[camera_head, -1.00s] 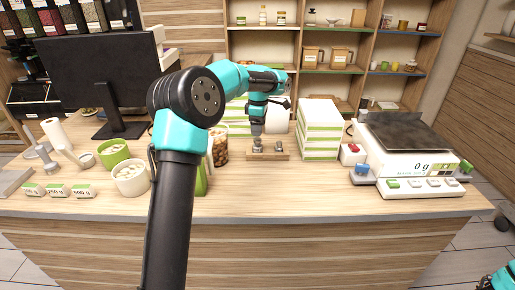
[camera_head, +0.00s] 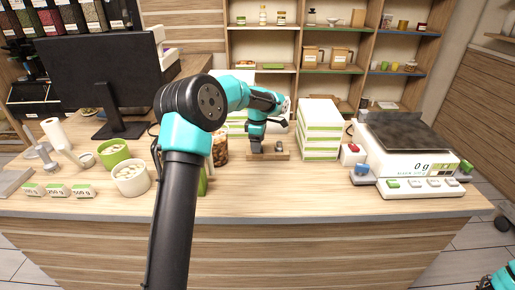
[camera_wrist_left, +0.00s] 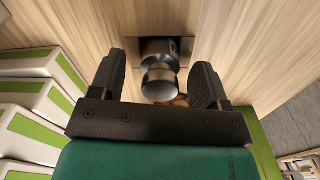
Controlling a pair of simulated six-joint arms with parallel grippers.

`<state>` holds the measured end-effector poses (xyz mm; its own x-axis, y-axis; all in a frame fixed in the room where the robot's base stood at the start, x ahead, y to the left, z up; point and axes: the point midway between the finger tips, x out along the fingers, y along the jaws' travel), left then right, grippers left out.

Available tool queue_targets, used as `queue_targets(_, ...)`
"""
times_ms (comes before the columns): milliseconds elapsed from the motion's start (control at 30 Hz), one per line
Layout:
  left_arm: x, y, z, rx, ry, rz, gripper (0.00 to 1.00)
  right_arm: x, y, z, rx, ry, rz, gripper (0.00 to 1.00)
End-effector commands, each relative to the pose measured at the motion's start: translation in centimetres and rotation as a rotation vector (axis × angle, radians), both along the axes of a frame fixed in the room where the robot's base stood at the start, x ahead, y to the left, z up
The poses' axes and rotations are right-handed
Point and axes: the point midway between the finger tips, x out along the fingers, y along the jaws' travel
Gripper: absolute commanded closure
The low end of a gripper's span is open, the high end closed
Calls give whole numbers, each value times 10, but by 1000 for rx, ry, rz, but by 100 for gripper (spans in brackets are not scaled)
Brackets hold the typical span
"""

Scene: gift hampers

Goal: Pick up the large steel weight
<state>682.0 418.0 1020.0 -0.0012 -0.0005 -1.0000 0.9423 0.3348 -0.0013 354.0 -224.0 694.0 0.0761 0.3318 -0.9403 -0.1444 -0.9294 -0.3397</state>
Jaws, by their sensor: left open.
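The large steel weight (camera_wrist_left: 160,82) shows in the left wrist view as a shiny knobbed cylinder between my open fingers, with a visible gap on each side. In the head view it is mostly hidden by my left gripper (camera_head: 257,148), which points down at the wooden weight block (camera_head: 269,156). In the left wrist view, my left gripper (camera_wrist_left: 158,64) has one finger on each side of the weight. A smaller steel weight (camera_head: 279,146) stands on the block to the right. My right gripper is out of view; only a bit of teal arm shows at bottom right.
White and green boxes (camera_head: 319,130) are stacked right of the block. A scale (camera_head: 420,186) reading 0 g stands further right. A jar of brown contents (camera_head: 220,150) stands left of the block. The counter front (camera_head: 300,190) is clear.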

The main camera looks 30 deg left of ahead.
Motion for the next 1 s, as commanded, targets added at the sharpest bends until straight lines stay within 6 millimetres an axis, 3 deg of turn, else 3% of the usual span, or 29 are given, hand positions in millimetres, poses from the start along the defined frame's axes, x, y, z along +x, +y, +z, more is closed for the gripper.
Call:
queue_targets(167,0,0,-13,0,-1,-1,31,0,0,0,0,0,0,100)
queue_targets(633,0,0,-13,0,-1,0,32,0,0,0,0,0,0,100)
queue_targets(1000,0,0,-13,0,-1,0,67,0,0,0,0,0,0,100)
